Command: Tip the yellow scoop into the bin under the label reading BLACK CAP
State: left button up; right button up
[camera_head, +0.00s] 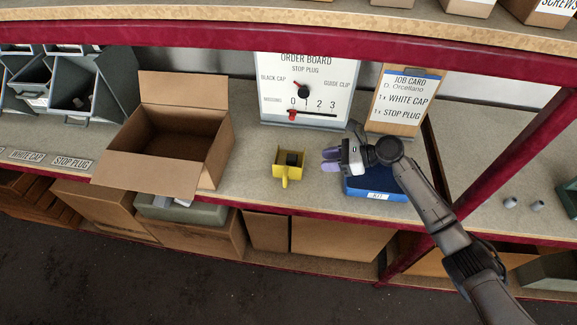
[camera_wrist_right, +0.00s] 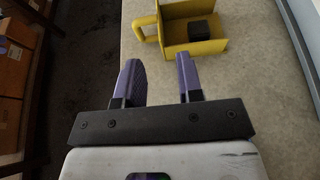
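The yellow scoop (camera_head: 280,171) stands on the shelf in front of the order board, with a small black block-like part (camera_head: 292,158) in it. Its handle points to the front edge. In the right wrist view the scoop (camera_wrist_right: 195,48) lies beyond the fingers, with the black part (camera_wrist_right: 204,27) inside and the handle (camera_wrist_right: 145,28) to the left. My right gripper (camera_head: 330,160) is to the right of the scoop, apart from it. Its purple fingers (camera_wrist_right: 160,76) are open and empty. My left gripper is out of view. No bin label reading BLACK CAP shows.
An open cardboard box (camera_head: 216,152) stands left of the scoop. Grey bins (camera_head: 95,100) are at far left, near labels WHITE CAP (camera_head: 26,156) and STOP PLUG (camera_head: 72,163). The order board (camera_head: 330,85) and job card (camera_head: 400,95) stand behind. A blue kit tray (camera_head: 372,195) lies below my right gripper.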

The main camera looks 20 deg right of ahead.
jog(key=b, duration=0.1)
send_near(290, 167)
jog(key=x, duration=0.3)
jog(key=shift+w+a, duration=0.2)
jog(key=shift+w, duration=0.1)
jog(key=shift+w+a+f+b, duration=0.2)
jog(key=shift+w+a+b, duration=0.15)
jog(key=shift+a, duration=0.25)
jog(key=shift+w+a+f+b, duration=0.2)
jog(key=shift+a+f+b, duration=0.1)
jog(key=shift+a+f, duration=0.15)
jog(key=b+x, duration=0.1)
jog(key=x, duration=0.2)
jog(key=shift+a+f, duration=0.1)
jog(key=shift+f, duration=0.05)
jog(key=shift+w+a+f+b, duration=0.1)
jog(key=shift+w+a+b, duration=0.1)
jog(key=shift+a+b, duration=0.15)
jog(key=shift+c, duration=0.2)
grip_shut()
